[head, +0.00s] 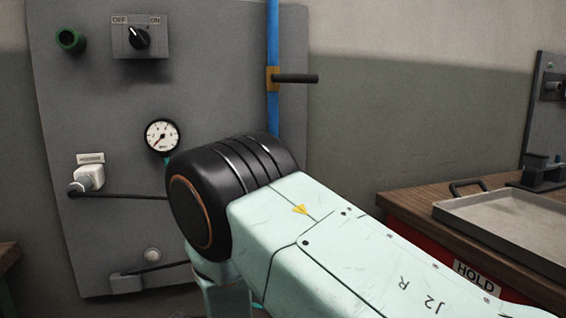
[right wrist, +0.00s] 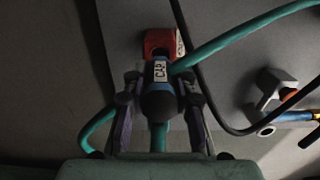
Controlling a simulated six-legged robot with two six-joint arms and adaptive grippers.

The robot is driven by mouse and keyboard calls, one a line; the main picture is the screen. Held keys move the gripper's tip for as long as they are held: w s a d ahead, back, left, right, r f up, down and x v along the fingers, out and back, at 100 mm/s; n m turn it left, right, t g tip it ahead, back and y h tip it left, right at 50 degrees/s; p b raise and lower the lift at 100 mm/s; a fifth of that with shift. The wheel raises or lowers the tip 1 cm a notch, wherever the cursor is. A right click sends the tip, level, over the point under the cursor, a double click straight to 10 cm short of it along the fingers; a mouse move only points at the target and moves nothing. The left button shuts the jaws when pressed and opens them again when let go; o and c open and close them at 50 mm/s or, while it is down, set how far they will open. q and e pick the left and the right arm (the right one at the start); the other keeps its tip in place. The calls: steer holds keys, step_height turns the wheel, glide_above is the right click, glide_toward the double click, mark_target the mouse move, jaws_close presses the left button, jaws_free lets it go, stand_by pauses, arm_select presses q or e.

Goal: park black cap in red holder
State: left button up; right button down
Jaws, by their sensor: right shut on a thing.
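In the right wrist view my right gripper (right wrist: 159,80) is shut on the black cap (right wrist: 160,104), a dark rounded piece with a white tag reading CAP and some blue at its sides. The red holder (right wrist: 160,42) is on the grey panel just beyond the fingertips. The cap's far end lines up with the holder and overlaps it in this view; I cannot tell whether it is inside. In the head view my right arm's large pale link covers the lower middle, and the right gripper, cap and red holder are not visible there. My left gripper is not in view.
Teal hoses (right wrist: 240,35) and a black cable (right wrist: 205,95) run close around the right gripper. The grey panel (head: 215,100) carries a switch (head: 139,38), a gauge (head: 162,135) and a blue pipe (head: 273,40). A metal tray (head: 480,228) lies on the bench at right.

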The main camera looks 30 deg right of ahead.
stand_by(0.5)
steer(key=shift+b+x, duration=0.3)
steer(key=shift+x, duration=1.15)
stand_by(0.3)
steer(key=c, duration=1)
jaws_free()
steer(key=shift+s+f, duration=0.1)
steer(key=shift+s, duration=0.05)
